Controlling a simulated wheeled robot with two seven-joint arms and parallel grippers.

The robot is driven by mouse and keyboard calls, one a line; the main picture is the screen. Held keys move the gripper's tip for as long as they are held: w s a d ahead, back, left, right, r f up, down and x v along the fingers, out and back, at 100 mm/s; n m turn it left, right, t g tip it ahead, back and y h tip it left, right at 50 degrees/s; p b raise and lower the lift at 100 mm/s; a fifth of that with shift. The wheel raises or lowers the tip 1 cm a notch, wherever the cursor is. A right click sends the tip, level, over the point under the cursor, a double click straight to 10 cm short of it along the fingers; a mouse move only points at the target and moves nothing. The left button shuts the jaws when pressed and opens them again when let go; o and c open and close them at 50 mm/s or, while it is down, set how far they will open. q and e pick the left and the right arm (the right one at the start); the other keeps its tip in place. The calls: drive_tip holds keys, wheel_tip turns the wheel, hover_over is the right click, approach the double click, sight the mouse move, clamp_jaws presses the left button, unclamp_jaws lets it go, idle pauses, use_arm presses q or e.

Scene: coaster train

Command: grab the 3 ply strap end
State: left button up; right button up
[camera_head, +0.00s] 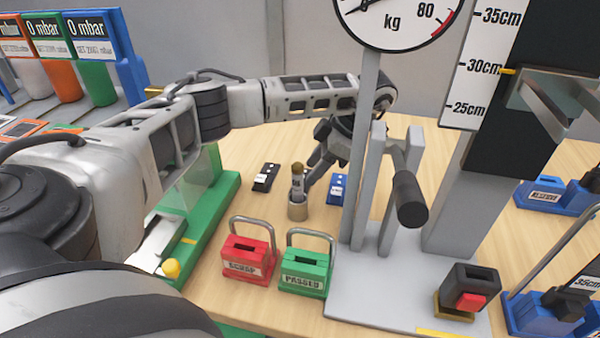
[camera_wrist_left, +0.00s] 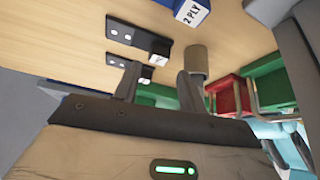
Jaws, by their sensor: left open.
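Two black strap pieces with white dots and pale end tags lie on the wooden table; the upper strap (camera_wrist_left: 138,38) and the lower strap (camera_wrist_left: 126,64) show in the left wrist view. The tags are too small to read, so I cannot tell which is 3 ply. A blue block (camera_wrist_left: 192,10) marked "2 PLY" also shows in the head view (camera_head: 338,187). My left gripper (camera_wrist_left: 158,74) is open and empty, its fingers pointing toward the strap ends. In the head view it (camera_head: 311,180) is low beside the cup.
The grey cup (camera_head: 298,211) holding an upright cylinder stands close to my left fingers. A red SCRAP box (camera_head: 247,260) and green PASSED box (camera_head: 304,273) with hoop handles stand in front. The grey stand (camera_head: 366,160) with a kg dial rises just right.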

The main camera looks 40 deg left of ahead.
use_arm(q)
drive_tip(key=shift+x, duration=2.6)
drive_tip(key=shift+w+d+f, duration=0.1)
drive_tip(key=c, duration=0.8)
